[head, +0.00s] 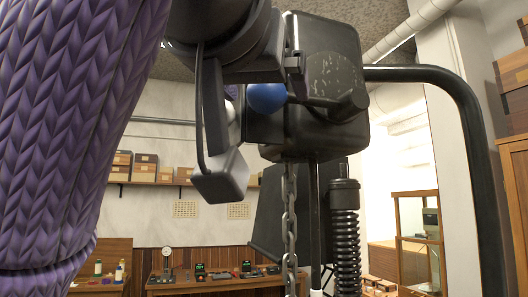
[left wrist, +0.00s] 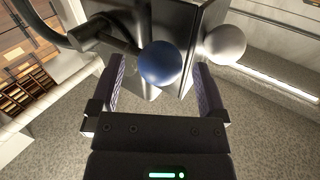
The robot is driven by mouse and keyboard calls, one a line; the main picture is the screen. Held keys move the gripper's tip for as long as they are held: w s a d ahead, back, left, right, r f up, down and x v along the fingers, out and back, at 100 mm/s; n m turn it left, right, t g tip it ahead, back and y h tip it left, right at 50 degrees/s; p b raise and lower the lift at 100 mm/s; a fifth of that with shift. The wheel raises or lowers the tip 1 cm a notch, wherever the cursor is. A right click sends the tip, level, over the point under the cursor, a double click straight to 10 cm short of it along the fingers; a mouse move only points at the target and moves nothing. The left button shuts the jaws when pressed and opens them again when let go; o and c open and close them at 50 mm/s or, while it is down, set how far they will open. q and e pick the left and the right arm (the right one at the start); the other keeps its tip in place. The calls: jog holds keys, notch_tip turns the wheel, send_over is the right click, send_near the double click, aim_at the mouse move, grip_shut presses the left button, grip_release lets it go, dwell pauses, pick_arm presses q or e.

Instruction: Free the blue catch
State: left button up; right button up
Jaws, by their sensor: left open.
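The blue catch shows as a blue ball knob (head: 266,97) on the side of a dark metal housing (head: 325,60). In the left wrist view the blue knob (left wrist: 160,63) sits on a dark rod between my left gripper's fingers. My left gripper (head: 252,88) is open, one finger on each side of the knob, with a gap on both sides in the left wrist view (left wrist: 158,72). Whether the knob is deep between the pads or just beyond the tips is hard to tell. My right gripper is not in view.
A white ball knob (left wrist: 225,45) sits right of the blue one, close to my right-hand finger in the left wrist view. A chain (head: 290,215) hangs below the housing beside a black spring (head: 345,235). A thick black tube (head: 465,100) curves at the right.

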pick_arm(q)
jog(key=shift+w, duration=0.25)
jog(key=shift+s, duration=0.1)
grip_shut()
